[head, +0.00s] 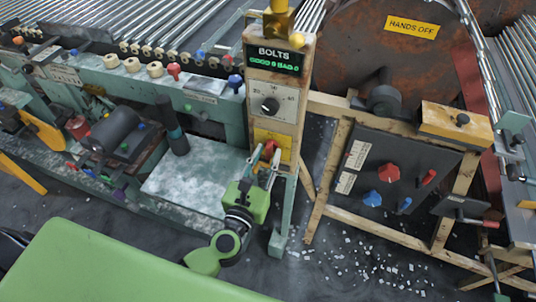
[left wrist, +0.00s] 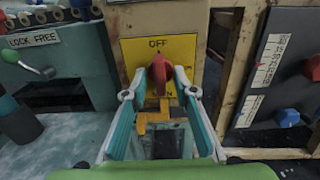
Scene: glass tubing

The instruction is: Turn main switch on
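The main switch is a red handle (left wrist: 160,68) on a yellow plate at the lower part of a wooden post. It stands upright, below the word OFF; the lower lettering is mostly covered. In the head view the yellow plate (head: 272,138) is partly hidden by my gripper. My left gripper (head: 266,157) reaches up to the plate. In the left wrist view its two teal and white fingers (left wrist: 167,82) stand apart, one on each side of the red handle. I cannot tell whether either finger touches it. My right gripper is not in view.
Above the switch are a dial (head: 270,104) and a BOLTS display (head: 274,60). To the right is a dark panel (head: 365,150) with red and blue knobs on a wooden frame. A green machine with a bench plate (head: 190,175) stands left. White scraps litter the floor.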

